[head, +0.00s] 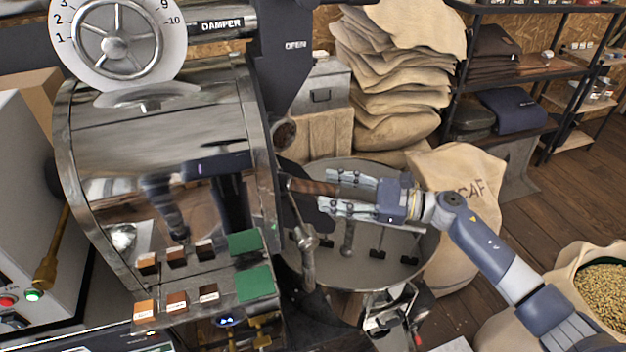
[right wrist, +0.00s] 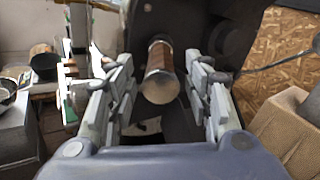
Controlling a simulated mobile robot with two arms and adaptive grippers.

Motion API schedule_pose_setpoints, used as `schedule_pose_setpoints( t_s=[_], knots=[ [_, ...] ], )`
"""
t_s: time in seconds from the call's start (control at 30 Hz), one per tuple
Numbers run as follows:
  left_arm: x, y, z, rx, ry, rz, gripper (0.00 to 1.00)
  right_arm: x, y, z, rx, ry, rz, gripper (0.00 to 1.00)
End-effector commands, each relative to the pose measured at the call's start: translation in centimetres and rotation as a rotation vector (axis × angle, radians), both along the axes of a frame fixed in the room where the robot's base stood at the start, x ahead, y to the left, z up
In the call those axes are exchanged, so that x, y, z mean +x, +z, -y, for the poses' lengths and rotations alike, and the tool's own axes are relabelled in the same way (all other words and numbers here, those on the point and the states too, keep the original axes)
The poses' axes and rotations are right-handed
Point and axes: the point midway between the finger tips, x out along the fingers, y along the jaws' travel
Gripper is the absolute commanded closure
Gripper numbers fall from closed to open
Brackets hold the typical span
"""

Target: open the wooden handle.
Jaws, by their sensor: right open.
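The wooden handle (head: 308,186) is a short brown cylinder sticking out from the front of the steel roaster, above the round cooling tray (head: 405,265). My right gripper (head: 327,190) comes in from the right with its two fingers spread, one above and one below the handle's outer end. In the right wrist view the handle's round end (right wrist: 160,86) shows between the two open fingers, with gaps on both sides. My left gripper is not in view.
The steel roaster drum (head: 150,185) fills the left, with a damper dial (head: 117,45) above it. Sample blocks and green pads lie at its front. A burlap sack (head: 465,200) stands right of the tray. Stacked sacks (head: 400,60) and a black shelf are behind.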

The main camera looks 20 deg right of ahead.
Motion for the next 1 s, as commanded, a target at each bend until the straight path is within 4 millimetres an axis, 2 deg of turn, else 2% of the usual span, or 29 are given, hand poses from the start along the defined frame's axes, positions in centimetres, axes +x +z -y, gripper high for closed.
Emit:
schedule_pose_setpoints(
  t_s=[0.03, 0.3, 0.67, 0.87, 1.0],
  knots=[
    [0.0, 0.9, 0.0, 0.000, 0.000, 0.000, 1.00, 0.6, 0.6, -0.8, 0.005, -0.001, 0.000, 0.53],
    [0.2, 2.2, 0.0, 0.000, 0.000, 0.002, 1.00, 2.3, 0.2, -3.7, 0.003, -0.003, -0.002, 0.53],
    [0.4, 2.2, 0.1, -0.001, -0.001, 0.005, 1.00, 2.5, -0.1, -4.1, 0.002, -0.002, -0.002, 0.53],
    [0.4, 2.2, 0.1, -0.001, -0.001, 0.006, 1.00, 2.5, -0.1, -4.0, 0.003, -0.002, -0.003, 0.99],
    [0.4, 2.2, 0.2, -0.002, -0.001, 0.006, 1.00, 2.5, -0.1, -4.0, 0.003, -0.002, -0.003, 1.00]
  ],
)
